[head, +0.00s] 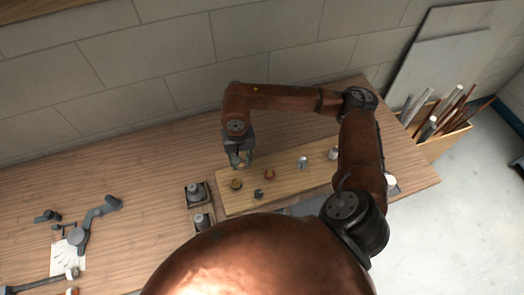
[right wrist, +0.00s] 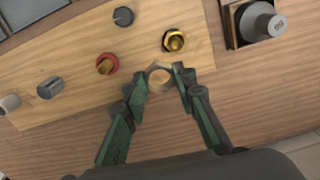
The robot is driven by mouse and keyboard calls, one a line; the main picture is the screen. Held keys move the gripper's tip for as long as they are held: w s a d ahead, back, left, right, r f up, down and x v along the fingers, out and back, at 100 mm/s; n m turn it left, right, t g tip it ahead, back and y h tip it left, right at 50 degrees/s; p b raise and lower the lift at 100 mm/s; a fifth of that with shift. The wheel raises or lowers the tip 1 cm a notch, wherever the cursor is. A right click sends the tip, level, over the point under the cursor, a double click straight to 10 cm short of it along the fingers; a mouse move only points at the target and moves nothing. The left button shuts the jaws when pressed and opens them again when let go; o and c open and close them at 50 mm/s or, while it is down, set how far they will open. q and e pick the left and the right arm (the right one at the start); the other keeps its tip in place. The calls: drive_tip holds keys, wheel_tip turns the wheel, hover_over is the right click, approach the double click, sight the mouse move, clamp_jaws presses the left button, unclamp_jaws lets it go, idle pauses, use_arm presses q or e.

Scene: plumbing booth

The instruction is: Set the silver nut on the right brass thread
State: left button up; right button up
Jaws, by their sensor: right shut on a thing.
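My right gripper (head: 240,163) is above the back left part of the wooden board. In the right wrist view its two fingers (right wrist: 160,83) are closed on the sides of a silver, ring-like nut (right wrist: 159,69), held clear of both brass threads. One brass thread with a dark and yellow collar (head: 236,184) stands at the board's left end; it also shows in the right wrist view (right wrist: 174,41). The other brass thread, with a red collar (head: 269,174), is to its right in the head view and also shows in the right wrist view (right wrist: 107,64). My left gripper is out of view.
The board (head: 300,187) also carries a dark knob (head: 258,194) and grey fittings (head: 303,161). A small box with dark cylinders (head: 198,206) is left of it. Grey tools (head: 90,220) lie far left. A crate of pipes (head: 436,140) is at the right.

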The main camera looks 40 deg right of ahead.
drive_tip(key=s+d+m+p, duration=0.2)
drive_tip(key=d+m+p, duration=0.25)
drive_tip(key=m, duration=0.65)
drive_tip(key=m+p, duration=0.5)
drive_tip(key=m, duration=0.6)
hover_over(270, 170)
drive_tip(key=shift+w+a+f, duration=0.15)
drive_tip(key=shift+a+f, duration=0.15)
drive_tip(key=shift+f, duration=0.4)
drive_tip(key=shift+d+f+m, duration=0.1)
drive_tip(key=shift+d+m, duration=0.1)
drive_tip(key=shift+m, duration=0.2)
drive_tip(key=shift+d+f+m, duration=0.15)
drive_tip(key=shift+m, duration=0.15)
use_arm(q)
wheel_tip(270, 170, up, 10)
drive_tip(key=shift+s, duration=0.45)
use_arm(e)
drive_tip(key=shift+f, duration=0.1)
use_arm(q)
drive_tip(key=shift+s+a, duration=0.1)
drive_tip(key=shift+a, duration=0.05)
use_arm(e)
drive_tip(key=shift+f, duration=0.1)
